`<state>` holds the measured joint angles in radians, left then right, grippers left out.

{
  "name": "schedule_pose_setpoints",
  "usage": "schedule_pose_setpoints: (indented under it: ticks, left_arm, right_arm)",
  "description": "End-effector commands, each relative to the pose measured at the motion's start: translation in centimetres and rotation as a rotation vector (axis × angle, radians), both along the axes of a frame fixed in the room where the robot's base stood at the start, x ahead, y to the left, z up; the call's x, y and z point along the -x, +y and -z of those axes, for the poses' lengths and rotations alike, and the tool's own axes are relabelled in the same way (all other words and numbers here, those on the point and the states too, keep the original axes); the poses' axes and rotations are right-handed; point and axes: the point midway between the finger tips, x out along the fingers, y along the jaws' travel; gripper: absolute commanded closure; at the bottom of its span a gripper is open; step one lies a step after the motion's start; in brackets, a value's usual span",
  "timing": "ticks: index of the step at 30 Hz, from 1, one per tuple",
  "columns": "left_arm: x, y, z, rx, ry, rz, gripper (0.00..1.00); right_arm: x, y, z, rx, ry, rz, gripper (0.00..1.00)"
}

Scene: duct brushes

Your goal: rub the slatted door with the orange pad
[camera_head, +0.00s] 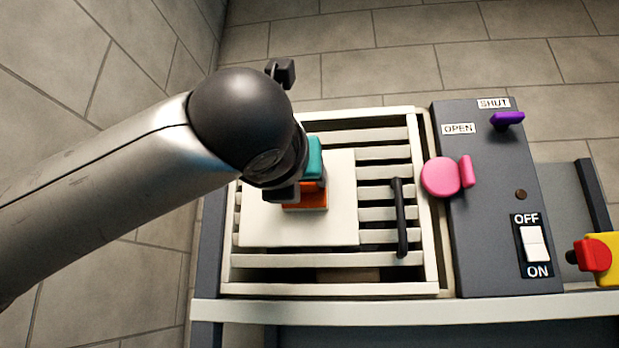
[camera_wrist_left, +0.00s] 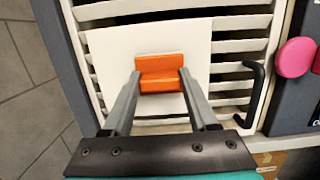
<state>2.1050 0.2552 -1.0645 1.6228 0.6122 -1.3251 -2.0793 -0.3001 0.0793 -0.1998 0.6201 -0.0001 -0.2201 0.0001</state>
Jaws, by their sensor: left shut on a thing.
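The orange pad (camera_head: 306,198) is over a plain cream panel (camera_head: 258,232) on the slatted door (camera_head: 385,214). In the left wrist view the pad (camera_wrist_left: 160,72) sits between the fingertips of my left gripper (camera_wrist_left: 158,82), which is shut on it. I cannot tell whether the pad touches the panel. The slatted door has white slats, a white frame and a black handle (camera_head: 400,218) at its right side. My left arm hides the door's upper left part in the head view. My right gripper is not in view.
Right of the door, a dark panel (camera_head: 505,262) carries a pink knob (camera_head: 440,177), a purple lever (camera_head: 507,120) and an OFF/ON switch (camera_head: 533,244). A red and yellow item (camera_head: 597,256) lies at the far right. A pale rail (camera_head: 340,311) runs along the front.

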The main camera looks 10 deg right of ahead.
Motion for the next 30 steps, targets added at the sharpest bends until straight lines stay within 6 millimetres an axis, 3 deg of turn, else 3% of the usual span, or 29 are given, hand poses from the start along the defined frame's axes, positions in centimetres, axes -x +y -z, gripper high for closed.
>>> schedule_pose_setpoints:
  ticks: [22, 30]
  left_arm:
    - [-1.8, 5.0, 0.0, 0.003, 0.002, -0.004, 0.85]
    - [-1.9, 5.5, 0.0, 0.001, 0.001, -0.002, 0.85]
  right_arm:
    - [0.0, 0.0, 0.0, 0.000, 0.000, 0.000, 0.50]
    - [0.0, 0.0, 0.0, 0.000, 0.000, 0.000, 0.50]
